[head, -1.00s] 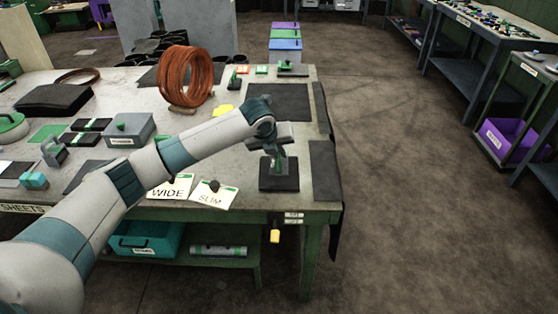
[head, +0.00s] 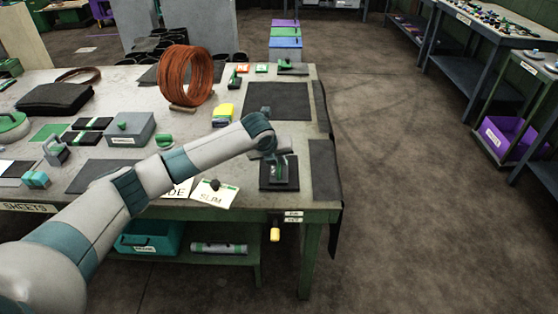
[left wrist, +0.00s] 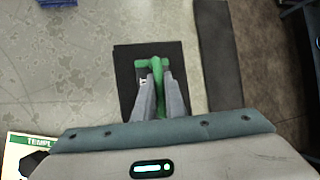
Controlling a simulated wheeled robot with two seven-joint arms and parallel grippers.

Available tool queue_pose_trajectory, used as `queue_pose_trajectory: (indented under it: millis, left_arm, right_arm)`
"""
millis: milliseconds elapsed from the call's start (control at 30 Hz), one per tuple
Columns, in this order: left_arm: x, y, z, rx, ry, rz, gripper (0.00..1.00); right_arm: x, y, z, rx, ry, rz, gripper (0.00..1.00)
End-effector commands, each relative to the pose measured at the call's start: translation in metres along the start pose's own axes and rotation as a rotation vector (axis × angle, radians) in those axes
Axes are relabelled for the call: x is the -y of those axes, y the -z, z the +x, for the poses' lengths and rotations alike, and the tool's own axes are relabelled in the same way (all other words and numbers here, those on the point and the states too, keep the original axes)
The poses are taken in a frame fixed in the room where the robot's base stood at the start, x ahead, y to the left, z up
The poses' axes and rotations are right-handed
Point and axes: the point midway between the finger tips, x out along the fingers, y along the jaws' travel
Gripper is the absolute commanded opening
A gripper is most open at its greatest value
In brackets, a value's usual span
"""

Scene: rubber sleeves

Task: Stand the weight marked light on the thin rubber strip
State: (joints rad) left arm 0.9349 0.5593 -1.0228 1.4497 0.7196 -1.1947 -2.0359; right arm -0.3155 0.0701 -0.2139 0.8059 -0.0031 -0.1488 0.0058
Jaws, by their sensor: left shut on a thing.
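My left gripper (head: 277,163) is low at the front right of the table. In the left wrist view its two grey fingers (left wrist: 158,82) are shut on a green T-shaped handle (left wrist: 156,63). The handle stands over a dark square piece (left wrist: 125,70), which also shows in the head view (head: 279,187). I cannot read a mark on the held thing. A dark rubber strip (head: 323,170) lies along the table's right edge; it also shows in the left wrist view (left wrist: 217,55). Another dark strip (head: 320,105) lies farther back. My right gripper is out of view.
A grey box (head: 131,129), a yellow and green item (head: 223,113), a copper coil (head: 186,75) and a dark sheet (head: 278,101) are on the table (head: 240,165).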

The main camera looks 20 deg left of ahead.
Motion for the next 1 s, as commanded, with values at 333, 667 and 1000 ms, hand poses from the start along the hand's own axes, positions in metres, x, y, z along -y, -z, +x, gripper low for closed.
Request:
queue_pose_trajectory:
  millis: [333, 667, 1000]
  left_arm:
    - [-0.002, 0.005, 0.007, -0.005, -0.002, 0.0, 0.0]
    - [-0.007, 0.013, 0.015, -0.013, -0.01, 0.001, 0.0]
    - [-0.01, 0.013, 0.016, -0.015, -0.016, -0.001, 0.29]
  right_arm:
    - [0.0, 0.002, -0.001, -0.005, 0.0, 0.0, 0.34]
    - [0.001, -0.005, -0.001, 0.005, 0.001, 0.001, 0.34]
    - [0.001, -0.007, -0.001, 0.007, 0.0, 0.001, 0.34]
